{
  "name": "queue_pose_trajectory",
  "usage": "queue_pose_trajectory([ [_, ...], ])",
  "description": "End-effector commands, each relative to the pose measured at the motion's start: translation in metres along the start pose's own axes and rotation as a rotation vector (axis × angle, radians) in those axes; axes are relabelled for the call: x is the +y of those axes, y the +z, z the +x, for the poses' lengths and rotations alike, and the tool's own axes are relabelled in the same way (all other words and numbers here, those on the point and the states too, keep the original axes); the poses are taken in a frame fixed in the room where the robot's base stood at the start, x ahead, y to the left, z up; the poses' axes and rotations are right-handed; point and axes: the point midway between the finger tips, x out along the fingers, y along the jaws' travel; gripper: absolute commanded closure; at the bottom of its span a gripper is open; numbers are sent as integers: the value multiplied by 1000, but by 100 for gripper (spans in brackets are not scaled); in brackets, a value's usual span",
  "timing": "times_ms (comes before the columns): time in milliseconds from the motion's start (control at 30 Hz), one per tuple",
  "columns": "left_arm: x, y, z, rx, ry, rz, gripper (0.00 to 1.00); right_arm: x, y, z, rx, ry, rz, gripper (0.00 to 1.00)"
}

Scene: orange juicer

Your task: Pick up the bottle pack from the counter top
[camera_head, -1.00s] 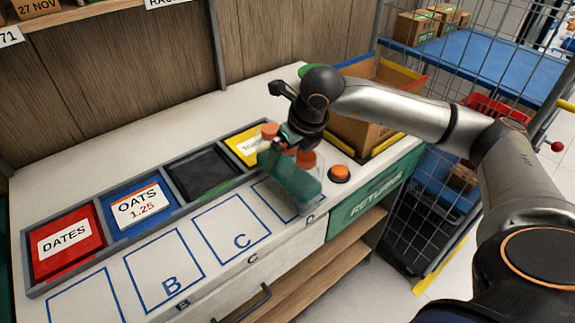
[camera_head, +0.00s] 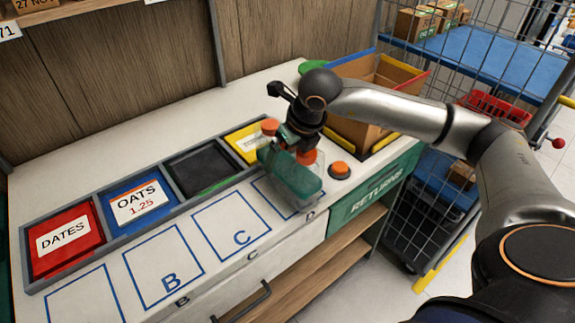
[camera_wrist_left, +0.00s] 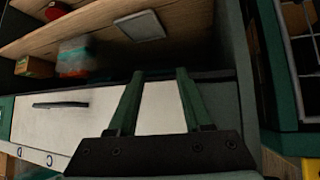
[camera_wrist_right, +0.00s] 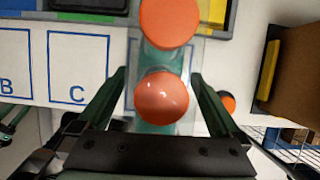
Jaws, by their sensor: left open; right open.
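The bottle pack (camera_head: 291,178), clear and green with orange caps, stands on the counter top (camera_head: 235,108) around square D. In the right wrist view, two orange caps of the pack (camera_wrist_right: 163,97) show, one behind the other. My right gripper (camera_head: 303,142) is over the pack from above. Its two fingers are open, one on each side of the near cap, with gaps visible. The arm and gripper hide part of the pack in the head view. My left gripper (camera_wrist_left: 157,76) is open and empty, facing the counter's front and a shelf; it is outside the head view.
Bins labelled DATES (camera_head: 64,240) and OATS (camera_head: 138,203), a black bin (camera_head: 202,170) and a yellow bin (camera_head: 246,142) line the counter. An orange button (camera_head: 340,169) and a cardboard box (camera_head: 362,125) stand right of the pack. A wire cage trolley (camera_head: 425,205) is further right.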

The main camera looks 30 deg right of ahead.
Motion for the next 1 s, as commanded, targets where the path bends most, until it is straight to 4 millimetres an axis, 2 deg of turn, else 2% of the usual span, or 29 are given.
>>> queue_pose_trajectory([
  [400, 0, 1, 2, 1, 0, 0, 50, 0, -1, 1, 1, 0, 0, 0],
  [1000, 0, 1, 2, 1, 0, 0, 50, 0, -1, 1, 1, 0, 0, 66],
])
